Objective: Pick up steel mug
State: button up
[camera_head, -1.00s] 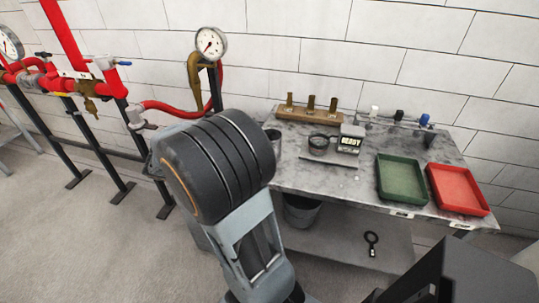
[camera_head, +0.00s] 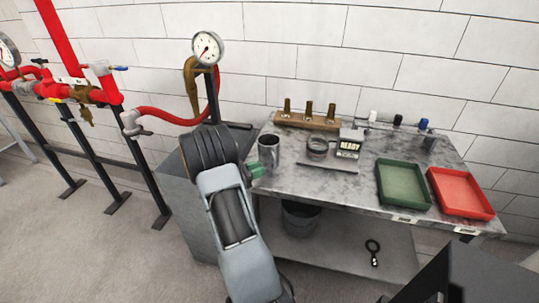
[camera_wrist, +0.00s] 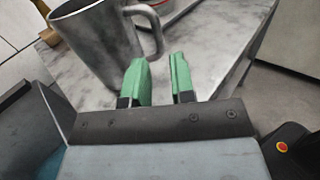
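The steel mug (camera_head: 268,150) stands upright at the left end of the grey bench top (camera_head: 300,178). In the wrist view the mug (camera_wrist: 97,45) is at the upper left, with its handle on the right side. My gripper (camera_wrist: 161,62) has two green fingers, apart with a gap between them and nothing in it. The fingertips sit just in front of and slightly right of the handle, and I cannot tell if they touch it. In the head view my gripper (camera_head: 257,171) shows as a bit of green beside the mug's base, mostly hidden by my arm.
A round tin (camera_head: 317,148), a "READY" box (camera_head: 350,145), a brass-fitting block (camera_head: 308,117), a green tray (camera_head: 403,184) and a red tray (camera_head: 460,192) stand on the bench. A bucket (camera_head: 300,217) is below. A gauge stand (camera_head: 207,50) is behind left.

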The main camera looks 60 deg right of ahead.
aim_at(274, 166)
jog(key=shift+p+x, duration=0.35)
jog(key=shift+x, duration=3)
jog(key=shift+w, duration=0.1)
jog(key=shift+c, duration=0.2)
grip_shut()
